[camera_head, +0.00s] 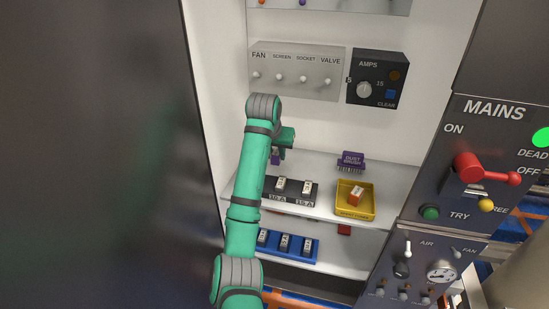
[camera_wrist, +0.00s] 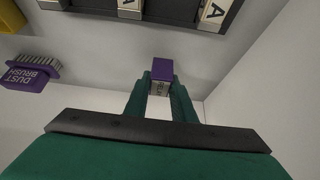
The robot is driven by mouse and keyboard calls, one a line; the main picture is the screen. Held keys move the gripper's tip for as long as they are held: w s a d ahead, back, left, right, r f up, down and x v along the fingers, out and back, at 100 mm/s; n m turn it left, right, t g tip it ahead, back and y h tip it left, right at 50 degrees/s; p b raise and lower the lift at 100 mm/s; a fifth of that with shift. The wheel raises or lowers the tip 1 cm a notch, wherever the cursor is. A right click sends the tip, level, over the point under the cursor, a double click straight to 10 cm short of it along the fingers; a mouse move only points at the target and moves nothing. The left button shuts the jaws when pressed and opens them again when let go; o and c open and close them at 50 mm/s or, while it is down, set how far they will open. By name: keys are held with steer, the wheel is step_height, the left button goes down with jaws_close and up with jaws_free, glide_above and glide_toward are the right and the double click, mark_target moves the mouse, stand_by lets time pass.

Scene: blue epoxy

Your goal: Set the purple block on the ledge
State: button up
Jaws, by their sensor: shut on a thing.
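The purple block (camera_wrist: 162,68) is held between the two fingers of my gripper (camera_wrist: 162,82) in the wrist view. It has a purple part and a pale part with dark marks. In the head view the purple block (camera_head: 275,158) shows small beside my gripper (camera_head: 279,152), left of the dust brush and above the back of the middle shelf (camera_head: 325,205). Whether it touches the shelf cannot be told. No surface is marked as the ledge; the white shelf is the nearest flat surface.
A black rack (camera_head: 296,200) of labelled pieces and a yellow tray (camera_head: 352,211) with an orange piece stand on the shelf. A purple dust brush (camera_head: 351,160) is behind the tray. A blue rack (camera_head: 308,249) stands below. Switch panels (camera_head: 296,72) hang above.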

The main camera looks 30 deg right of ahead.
steer(key=shift+f, duration=0.9)
steer(key=shift+w+a+f, duration=0.1)
steer(key=shift+a+f, duration=0.1)
steer(key=shift+a, duration=0.15)
steer(key=shift+s+d+f, duration=0.15)
steer(key=shift+s+d, duration=0.15)
steer(key=shift+s, duration=0.05)
steer(key=o, duration=1.1)
steer(key=shift+a, duration=0.1)
steer(key=shift+c, duration=0.2)
steer(key=shift+w, duration=0.1)
steer(key=shift+r, duration=0.2)
steer(key=v, duration=1.2)
